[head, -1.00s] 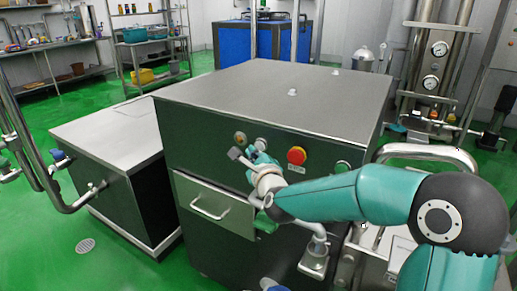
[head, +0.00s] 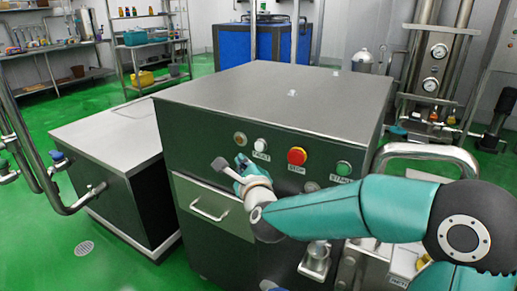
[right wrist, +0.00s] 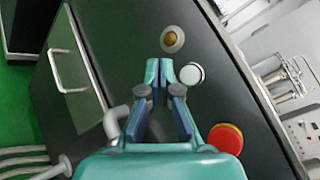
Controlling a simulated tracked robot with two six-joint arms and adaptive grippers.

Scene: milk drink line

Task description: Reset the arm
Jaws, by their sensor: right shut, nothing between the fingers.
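My right gripper (head: 239,168) is in front of the dark machine cabinet (head: 215,166), just below and left of its buttons. It is shut and empty; its fingers also show in the right wrist view (right wrist: 160,72), pointing toward the panel. My teal right arm reaches in from the right. The red stop button (head: 297,156) and green start button (head: 343,168) are further right.
A drawer (head: 212,205) with a bar handle is below the gripper. A low steel-topped cabinet (head: 105,140) stands to the left, and bent pipes (head: 62,200) are at the left edge. A curved metal rail (head: 430,150) stands at the right. Green floor is open at the lower left.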

